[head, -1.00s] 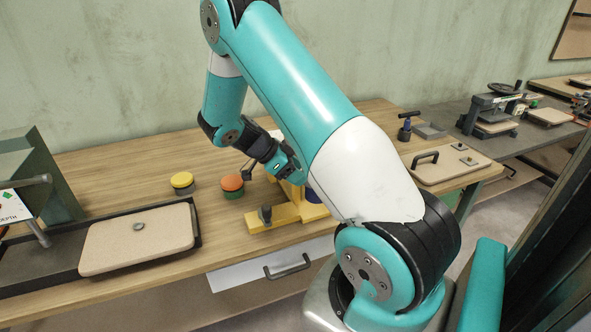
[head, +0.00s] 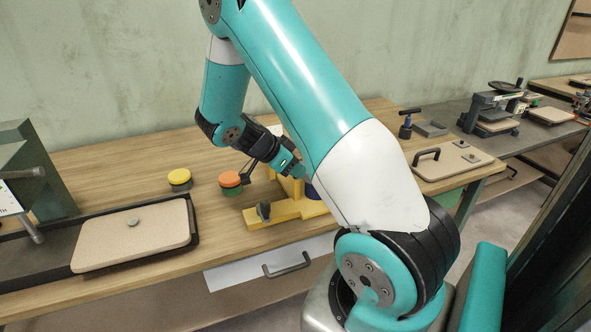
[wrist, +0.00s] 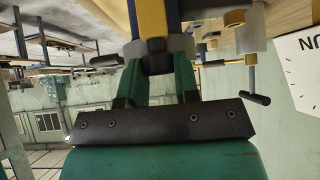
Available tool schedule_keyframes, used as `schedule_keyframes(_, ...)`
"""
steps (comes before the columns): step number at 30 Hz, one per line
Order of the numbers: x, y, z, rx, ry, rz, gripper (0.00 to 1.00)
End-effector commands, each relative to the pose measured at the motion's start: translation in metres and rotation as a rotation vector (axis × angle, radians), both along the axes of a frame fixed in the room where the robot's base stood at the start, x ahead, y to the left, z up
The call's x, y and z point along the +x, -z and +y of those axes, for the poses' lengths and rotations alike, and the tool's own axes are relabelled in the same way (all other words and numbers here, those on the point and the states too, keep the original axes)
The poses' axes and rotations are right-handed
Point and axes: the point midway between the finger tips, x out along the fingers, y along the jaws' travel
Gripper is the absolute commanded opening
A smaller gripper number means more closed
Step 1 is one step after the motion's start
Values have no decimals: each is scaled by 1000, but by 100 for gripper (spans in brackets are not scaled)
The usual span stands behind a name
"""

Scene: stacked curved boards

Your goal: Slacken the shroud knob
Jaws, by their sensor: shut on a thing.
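My gripper (wrist: 157,50) is shut on a dark knob (wrist: 157,56) in the wrist view, its green fingers and grey tips on either side. Just beyond the knob is a yellow post (wrist: 153,18) flanked by dark blue. In the head view my gripper (head: 299,170) is at the yellow fixture (head: 285,212) on the wooden bench, and my arm hides part of that fixture and the held knob. A second dark knob (head: 264,210) stands at the left end of the yellow base, apart from my gripper.
Orange-topped (head: 230,181) and yellow-topped (head: 179,178) round buttons stand left of the fixture. A beige board (head: 135,240) lies in a dark tray further left. A handled board (head: 450,160) lies right. In the wrist view a T-handle (wrist: 254,95) hangs close right of the gripper.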

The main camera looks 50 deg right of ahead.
Motion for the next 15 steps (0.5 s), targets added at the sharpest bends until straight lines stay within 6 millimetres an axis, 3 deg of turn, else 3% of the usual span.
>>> schedule_keyframes(3,-1,0,1,3,1,3,6)
schedule_keyframes(4,-1,0,1,3,2,4,34)
schedule_keyframes(7,-1,0,1,3,1,3,54)
schedule_keyframes(15,0,0,0,2,4,1,54)
